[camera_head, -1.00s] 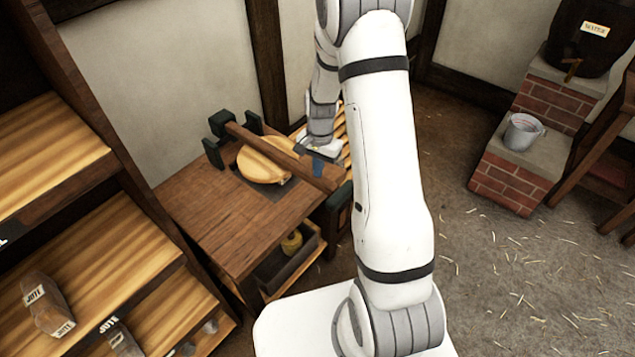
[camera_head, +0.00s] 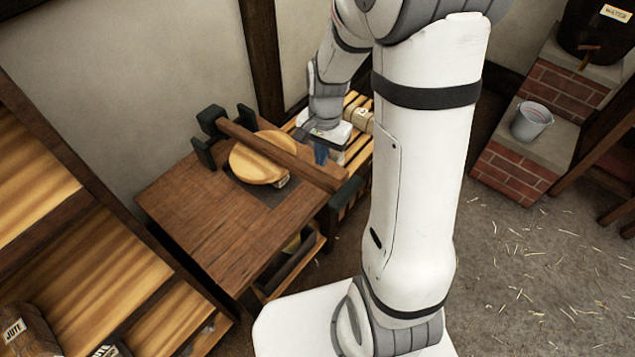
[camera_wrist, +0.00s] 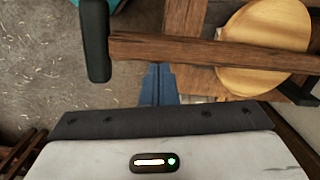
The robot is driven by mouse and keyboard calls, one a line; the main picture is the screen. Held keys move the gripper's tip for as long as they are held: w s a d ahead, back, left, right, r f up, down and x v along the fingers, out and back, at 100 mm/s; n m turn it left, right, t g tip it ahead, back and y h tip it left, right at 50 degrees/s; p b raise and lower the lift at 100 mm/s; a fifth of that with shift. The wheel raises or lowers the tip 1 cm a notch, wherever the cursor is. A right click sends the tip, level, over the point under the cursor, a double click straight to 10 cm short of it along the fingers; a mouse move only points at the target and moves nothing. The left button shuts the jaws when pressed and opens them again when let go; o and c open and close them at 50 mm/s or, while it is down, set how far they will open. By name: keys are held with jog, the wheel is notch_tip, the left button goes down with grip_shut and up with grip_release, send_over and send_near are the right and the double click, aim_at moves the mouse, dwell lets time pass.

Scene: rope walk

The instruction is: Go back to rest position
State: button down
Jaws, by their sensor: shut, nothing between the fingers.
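My gripper (camera_head: 321,153) is at the end of my white arm, above the right end of the wooden workbench and beside the wooden bar. In the wrist view its blue fingers (camera_wrist: 159,85) are together with nothing between them. They point toward the wooden bar (camera_wrist: 200,49), which crosses the view near the fingertips. I cannot tell whether they touch it.
The workbench (camera_head: 205,215) carries a round wooden disc (camera_head: 262,160) under the bar (camera_head: 280,155). A slatted rack (camera_head: 357,150) stands behind my gripper. Shelves (camera_head: 90,270) stand at left. A bucket (camera_head: 530,121) sits on brick steps at right. Straw-strewn floor (camera_head: 520,270) is open.

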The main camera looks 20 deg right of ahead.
jog(key=shift+s+r, duration=0.35)
jog(key=shift+s, duration=0.05)
jog(key=shift+w+f, duration=0.15)
jog(key=shift+w, duration=0.05)
jog(key=shift+s, duration=0.1)
jog(key=s+r+n+t+p, duration=0.2)
jog(key=s+r+n, duration=0.6)
jog(key=s+r, duration=0.5)
notch_tip(320, 180, up, 4)
jog(key=shift+s+a+r+n+t+h+p, duration=0.1)
jog(key=shift+s+a+n+t+h+p, duration=0.2)
jog(key=shift+a+t, duration=0.2)
